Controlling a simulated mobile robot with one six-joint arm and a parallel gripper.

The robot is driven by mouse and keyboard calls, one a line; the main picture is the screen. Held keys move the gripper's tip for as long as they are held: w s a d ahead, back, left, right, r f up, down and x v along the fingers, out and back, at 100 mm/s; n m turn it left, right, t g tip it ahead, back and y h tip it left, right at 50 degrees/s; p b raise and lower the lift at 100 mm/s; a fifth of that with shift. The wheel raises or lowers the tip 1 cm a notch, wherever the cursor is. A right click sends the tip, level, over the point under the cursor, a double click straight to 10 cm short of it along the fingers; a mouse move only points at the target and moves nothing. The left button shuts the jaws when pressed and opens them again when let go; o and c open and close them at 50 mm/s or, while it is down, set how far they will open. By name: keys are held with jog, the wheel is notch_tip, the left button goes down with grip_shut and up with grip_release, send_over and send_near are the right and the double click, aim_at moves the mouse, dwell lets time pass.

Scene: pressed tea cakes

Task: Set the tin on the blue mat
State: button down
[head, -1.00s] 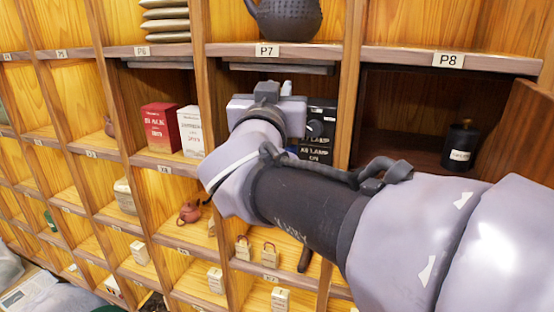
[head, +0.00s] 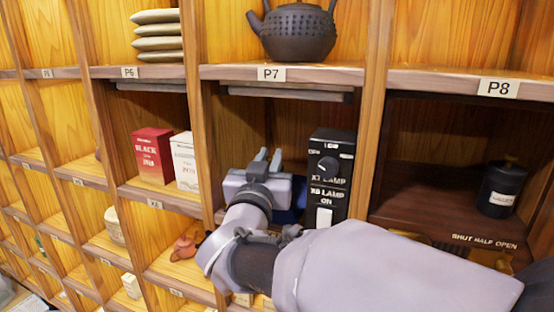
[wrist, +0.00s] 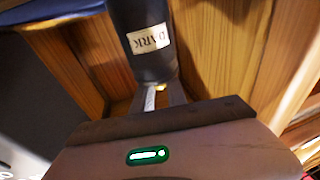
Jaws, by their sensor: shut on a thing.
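My gripper (head: 266,163) is inside the compartment below the P7 label. In the wrist view it (wrist: 160,97) is shut on a dark cylindrical tin (wrist: 143,62) with a white label reading DARK. The top end of the tin runs out of the wrist view. I cannot make out the held tin in the head view. A patch of the blue mat (head: 291,207) shows behind my gripper on the compartment floor, mostly hidden by my arm. A blue strip (wrist: 45,9), likely the mat, crosses the wrist view's top left corner. I cannot tell whether the tin touches it.
A black lamp switch box (head: 331,165) stands close right of my gripper. A wooden divider (head: 206,140) bounds the left side, with red (head: 153,155) and white (head: 186,160) boxes beyond. Another black tin (head: 501,188) stands under P8. A dark teapot (head: 297,32) sits above.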

jog(key=shift+w, duration=0.1)
jog(key=shift+s+r, duration=0.1)
jog(key=shift+s, duration=0.1)
jog(key=shift+s+b, duration=0.3)
jog(key=c, duration=1.3)
grip_release()
jog(key=shift+w+f, duration=0.2)
jog(key=shift+w, duration=0.15)
jog(key=shift+s, duration=0.1)
jog(key=shift+s+r, duration=0.1)
jog(key=shift+r+p, duration=0.3)
jog(key=shift+p, duration=0.15)
jog(key=b+v, duration=0.2)
jog(key=v, duration=0.4)
jog(key=b+v, duration=0.2)
jog(key=v, duration=0.3)
jog(key=shift+s+f, duration=0.25)
jog(key=shift+s, duration=0.1)
